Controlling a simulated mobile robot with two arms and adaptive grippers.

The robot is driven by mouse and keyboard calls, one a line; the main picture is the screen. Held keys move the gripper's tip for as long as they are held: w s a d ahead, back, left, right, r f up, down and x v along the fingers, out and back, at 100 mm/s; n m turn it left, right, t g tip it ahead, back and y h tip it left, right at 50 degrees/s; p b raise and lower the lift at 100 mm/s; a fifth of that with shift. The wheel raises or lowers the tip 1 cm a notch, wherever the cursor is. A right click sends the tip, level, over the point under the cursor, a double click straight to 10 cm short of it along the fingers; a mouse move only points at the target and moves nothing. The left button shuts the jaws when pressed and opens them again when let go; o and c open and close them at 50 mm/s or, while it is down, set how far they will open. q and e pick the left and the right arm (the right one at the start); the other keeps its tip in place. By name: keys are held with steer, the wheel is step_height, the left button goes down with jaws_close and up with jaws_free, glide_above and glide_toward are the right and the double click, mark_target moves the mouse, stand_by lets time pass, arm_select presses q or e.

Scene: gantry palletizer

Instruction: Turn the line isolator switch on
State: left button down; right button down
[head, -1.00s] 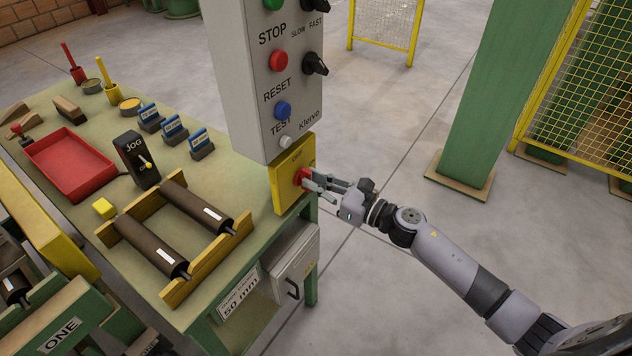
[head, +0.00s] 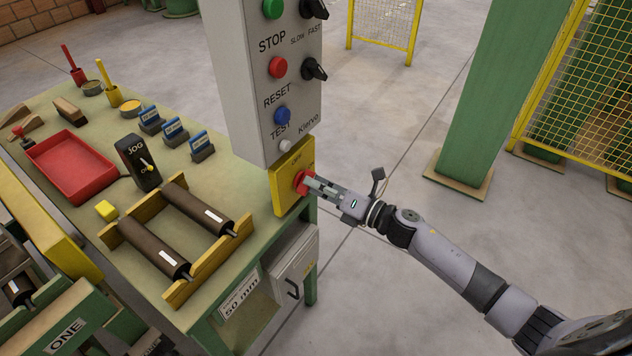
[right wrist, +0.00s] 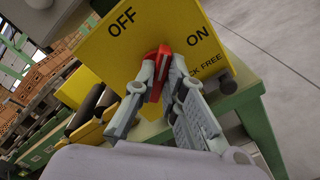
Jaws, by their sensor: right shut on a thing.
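The line isolator switch is a yellow box (head: 283,192) with a red handle (head: 300,184), fixed below the grey control panel at the table's corner. In the right wrist view, the yellow plate (right wrist: 95,62) carries OFF and ON labels, and the red handle (right wrist: 163,55) sits between the fingers. The handle's exact angle is hard to tell because the fingers cover part of it. My right gripper (head: 307,183) is shut on the red handle, reaching in from the right; it also shows in the right wrist view (right wrist: 160,72). My left gripper is not in view.
The grey panel (head: 240,90) with buttons and knobs stands just above the switch. The green table (head: 235,175) holds a JOG box (head: 138,163), dark rollers (head: 152,247) and a red tray (head: 70,167). Open floor lies right of the switch, before a green column (head: 490,90).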

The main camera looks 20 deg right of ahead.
steer(key=shift+f+m+p, duration=0.15)
steer(key=shift+m+p, duration=0.95)
steer(key=shift+m, duration=2.7)
steer(key=c, duration=1.7)
jaws_free()
steer(key=shift+d, duration=0.1)
steer(key=shift+o, duration=0.2)
steer(key=v, duration=1.2)
